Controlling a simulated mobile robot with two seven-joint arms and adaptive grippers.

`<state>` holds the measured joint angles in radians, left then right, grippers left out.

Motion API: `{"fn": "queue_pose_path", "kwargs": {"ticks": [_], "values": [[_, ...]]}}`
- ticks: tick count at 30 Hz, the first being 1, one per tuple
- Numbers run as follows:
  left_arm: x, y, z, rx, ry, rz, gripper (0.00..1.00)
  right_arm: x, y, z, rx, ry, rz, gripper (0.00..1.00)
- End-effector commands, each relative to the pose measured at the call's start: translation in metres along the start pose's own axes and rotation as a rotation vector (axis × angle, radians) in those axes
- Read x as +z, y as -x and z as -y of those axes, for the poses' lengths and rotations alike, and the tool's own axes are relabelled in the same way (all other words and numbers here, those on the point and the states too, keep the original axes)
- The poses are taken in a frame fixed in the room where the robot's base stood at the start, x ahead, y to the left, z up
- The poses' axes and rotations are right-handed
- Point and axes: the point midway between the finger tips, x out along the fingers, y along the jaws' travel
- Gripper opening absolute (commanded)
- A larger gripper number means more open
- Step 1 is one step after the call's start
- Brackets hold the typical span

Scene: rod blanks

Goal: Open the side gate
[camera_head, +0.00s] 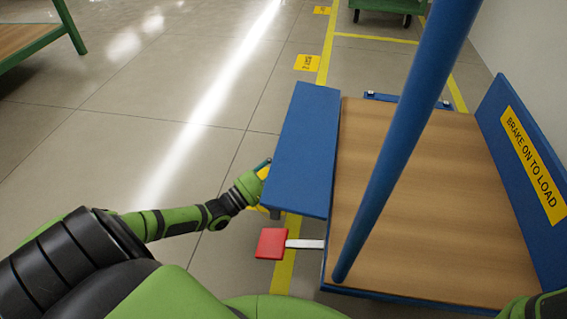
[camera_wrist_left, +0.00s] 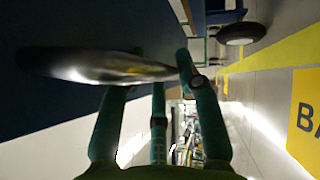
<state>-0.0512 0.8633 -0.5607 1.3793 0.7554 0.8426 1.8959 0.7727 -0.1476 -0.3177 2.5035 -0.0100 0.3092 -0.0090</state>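The side gate (camera_head: 303,150) is a blue panel along the left side of a blue cart with a wooden deck (camera_head: 440,190). It stands upright or nearly so at the deck's edge. My left arm reaches its outer face, and the left gripper (camera_head: 262,170) is partly hidden by the panel. In the left wrist view the dark green fingers of my left gripper (camera_wrist_left: 158,65) stand apart at a shiny metal bar (camera_wrist_left: 90,66), which covers part of them. I cannot tell whether they clasp it. My right gripper is out of view.
A red pedal (camera_head: 271,243) on a metal lever sticks out from the cart's near left corner. A blue post (camera_head: 405,140) slants across the deck. A blue panel with a yellow label (camera_head: 535,165) stands at the right.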

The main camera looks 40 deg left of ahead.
Motion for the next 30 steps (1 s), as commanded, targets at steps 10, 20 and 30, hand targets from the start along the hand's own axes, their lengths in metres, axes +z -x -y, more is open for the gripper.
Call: {"fn": "queue_pose_path", "kwargs": {"ticks": [10, 20, 30], "values": [[0.000, 0.056, 0.000, -0.004, 0.000, -0.001, 0.30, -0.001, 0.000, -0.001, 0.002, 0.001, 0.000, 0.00], [-0.001, 0.112, 0.001, -0.003, 0.001, -0.002, 0.30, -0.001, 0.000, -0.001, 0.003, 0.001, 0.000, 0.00], [0.000, 0.120, 0.000, -0.001, 0.001, -0.001, 0.30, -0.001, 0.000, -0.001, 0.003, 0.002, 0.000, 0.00]]}}
